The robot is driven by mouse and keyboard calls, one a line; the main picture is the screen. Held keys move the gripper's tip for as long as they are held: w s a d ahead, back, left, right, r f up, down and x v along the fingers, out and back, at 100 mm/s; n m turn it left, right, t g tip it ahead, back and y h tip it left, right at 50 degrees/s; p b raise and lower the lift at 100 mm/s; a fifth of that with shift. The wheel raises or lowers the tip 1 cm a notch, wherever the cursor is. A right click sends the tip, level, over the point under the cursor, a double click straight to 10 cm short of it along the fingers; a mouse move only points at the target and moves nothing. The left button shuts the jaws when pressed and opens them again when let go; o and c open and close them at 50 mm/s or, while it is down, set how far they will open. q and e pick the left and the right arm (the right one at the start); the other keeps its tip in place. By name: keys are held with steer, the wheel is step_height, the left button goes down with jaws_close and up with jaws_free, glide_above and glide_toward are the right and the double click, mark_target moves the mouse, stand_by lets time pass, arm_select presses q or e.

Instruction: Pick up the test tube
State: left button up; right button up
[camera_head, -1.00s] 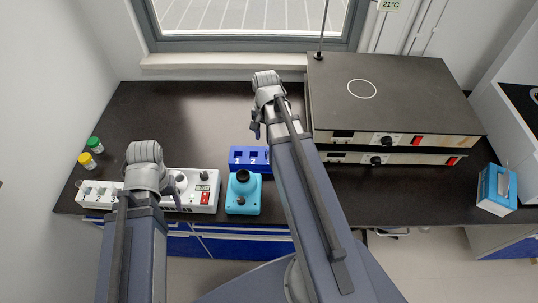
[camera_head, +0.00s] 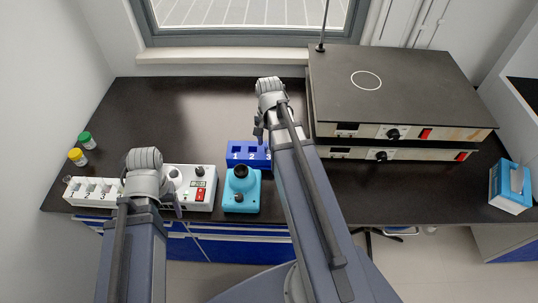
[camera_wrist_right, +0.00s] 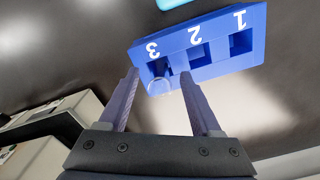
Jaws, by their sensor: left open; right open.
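A clear test tube (camera_wrist_right: 159,86) stands in the slot marked 3 of a blue rack (camera_wrist_right: 222,67), in the right wrist view; only its rounded top shows clearly. The rack also shows in the head view (camera_head: 234,161), mid-table, partly behind my right arm. The tube cannot be made out there. My right gripper (camera_wrist_right: 160,74) is open, its two fingers pointing toward slot 3, one on each side of the tube in the picture; contact cannot be told. In the head view it (camera_head: 259,132) is just above the rack. My left gripper (camera_head: 172,200) is open over the white equipment at the front left.
A teal device (camera_head: 241,203) stands just in front of the rack. A white device with a red switch (camera_head: 199,195) and a white slotted block (camera_head: 92,190) are left. Green-capped (camera_head: 86,140) and yellow-capped (camera_head: 77,157) bottles stand far left. Black-topped units (camera_head: 400,95) are stacked right.

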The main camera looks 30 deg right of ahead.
steer(key=shift+f, duration=0.6)
jaws_close()
